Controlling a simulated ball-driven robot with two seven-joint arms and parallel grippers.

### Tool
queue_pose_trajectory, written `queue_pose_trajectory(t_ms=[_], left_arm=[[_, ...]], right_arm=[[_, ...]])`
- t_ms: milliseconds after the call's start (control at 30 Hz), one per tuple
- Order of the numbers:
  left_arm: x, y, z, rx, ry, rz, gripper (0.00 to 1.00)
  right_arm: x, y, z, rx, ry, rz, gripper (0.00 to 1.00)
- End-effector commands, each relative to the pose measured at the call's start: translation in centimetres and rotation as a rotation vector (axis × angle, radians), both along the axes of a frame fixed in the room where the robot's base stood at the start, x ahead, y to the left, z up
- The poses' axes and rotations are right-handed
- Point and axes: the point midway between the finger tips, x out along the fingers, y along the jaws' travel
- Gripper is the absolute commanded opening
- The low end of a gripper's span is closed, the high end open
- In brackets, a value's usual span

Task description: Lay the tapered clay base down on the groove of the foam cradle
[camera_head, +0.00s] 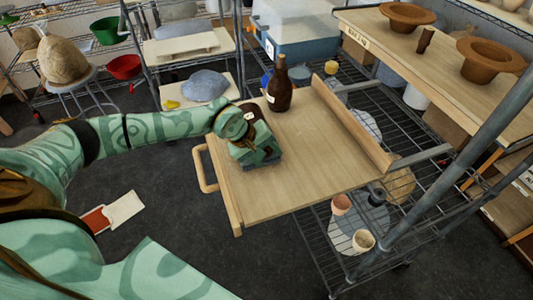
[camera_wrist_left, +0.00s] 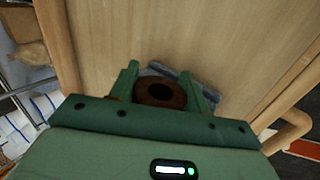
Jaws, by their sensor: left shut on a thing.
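The tapered clay base (camera_wrist_left: 160,95) is brown and round with a dark hole, seen end-on in the left wrist view. My left gripper (camera_wrist_left: 163,83) is shut on it, one finger at each side. In the head view my left gripper (camera_head: 256,152) is low over the cart's wooden top, and it hides most of the base. The grey foam cradle (camera_wrist_left: 184,78) shows just behind the base and between the fingertips; its dark edge also shows under the gripper in the head view (camera_head: 264,163). I cannot tell whether the base touches the groove. My right gripper is out of view.
A brown bottle (camera_head: 279,88) stands on the wooden cart top (camera_head: 300,170), close behind my left gripper. The top is clear to the right and front. A raised wooden edge (camera_head: 350,123) bounds its right side. Clay bowls (camera_head: 491,59) sit on a shelf at the right.

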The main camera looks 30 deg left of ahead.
Motion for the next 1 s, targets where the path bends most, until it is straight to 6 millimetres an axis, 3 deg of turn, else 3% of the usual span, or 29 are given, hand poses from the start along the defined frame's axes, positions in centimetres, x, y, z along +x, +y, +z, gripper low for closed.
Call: queue_pose_trajectory(t_ms=[667, 700, 733, 767, 1000], left_arm=[[0.17, 0.01, -0.27, 0.001, -0.007, -0.001, 0.0], [0.17, 0.01, -0.24, 0.001, -0.007, -0.001, 0.58], [0.16, 0.0, -0.25, 0.0, -0.007, -0.002, 0.67], [0.14, 0.01, -0.27, 0.0, -0.006, -0.001, 0.73], [-0.09, 0.06, -0.58, 0.002, 0.004, 0.0, 0.73]], right_arm=[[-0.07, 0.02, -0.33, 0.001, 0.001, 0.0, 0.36], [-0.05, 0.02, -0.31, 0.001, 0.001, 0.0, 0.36], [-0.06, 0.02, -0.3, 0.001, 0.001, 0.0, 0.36], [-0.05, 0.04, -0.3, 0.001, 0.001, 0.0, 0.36], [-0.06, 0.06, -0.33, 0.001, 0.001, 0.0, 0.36]])
